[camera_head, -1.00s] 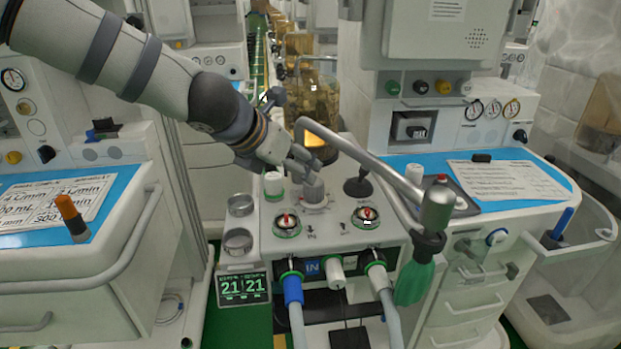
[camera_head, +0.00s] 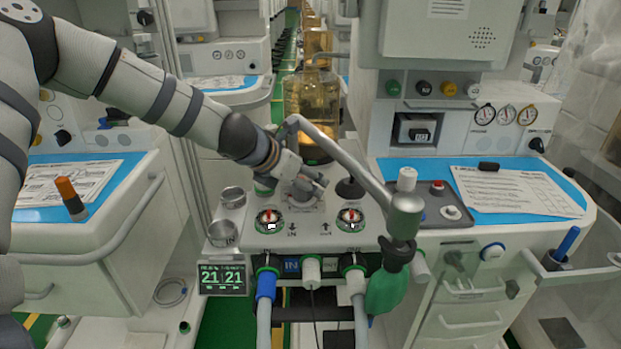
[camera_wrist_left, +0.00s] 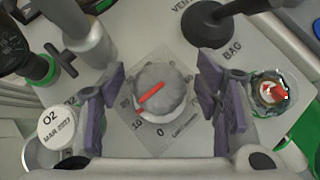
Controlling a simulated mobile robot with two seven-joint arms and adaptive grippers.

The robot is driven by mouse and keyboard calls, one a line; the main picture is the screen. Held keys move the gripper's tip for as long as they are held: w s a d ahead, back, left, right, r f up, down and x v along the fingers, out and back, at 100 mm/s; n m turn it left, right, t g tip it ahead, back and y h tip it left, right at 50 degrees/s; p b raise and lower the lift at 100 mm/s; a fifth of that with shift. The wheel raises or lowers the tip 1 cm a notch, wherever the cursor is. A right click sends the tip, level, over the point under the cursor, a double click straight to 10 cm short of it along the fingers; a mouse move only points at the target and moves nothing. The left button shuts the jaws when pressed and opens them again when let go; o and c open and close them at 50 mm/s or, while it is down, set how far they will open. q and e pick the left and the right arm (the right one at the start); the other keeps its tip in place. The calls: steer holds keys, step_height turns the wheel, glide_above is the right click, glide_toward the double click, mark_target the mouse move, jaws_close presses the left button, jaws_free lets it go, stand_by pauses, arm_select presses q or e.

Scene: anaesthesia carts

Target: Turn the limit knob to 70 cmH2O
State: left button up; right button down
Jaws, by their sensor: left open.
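The limit knob (camera_wrist_left: 160,92) is a round grey knob with a red pointer line, on a plate with printed numbers. Its red line points to the lower left, on the low-number side near the 10; the exact reading is hard to make out. My left gripper (camera_wrist_left: 158,108) is open, with one dark finger on each side of the knob and visible gaps between. In the head view, my left gripper (camera_head: 308,187) is down at the machine top and mostly hides the knob. My right gripper is not in view.
A slanted metal tube (camera_head: 345,158) with a green bag (camera_head: 388,292) passes close to the right of my gripper. Two red-marked valves (camera_head: 269,220) sit in front. A black post (camera_head: 350,190) stands behind right. In the wrist view, a white O2 cap (camera_wrist_left: 58,124) lies left.

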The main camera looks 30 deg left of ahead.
arm_select(q)
steer(key=c, duration=1.2)
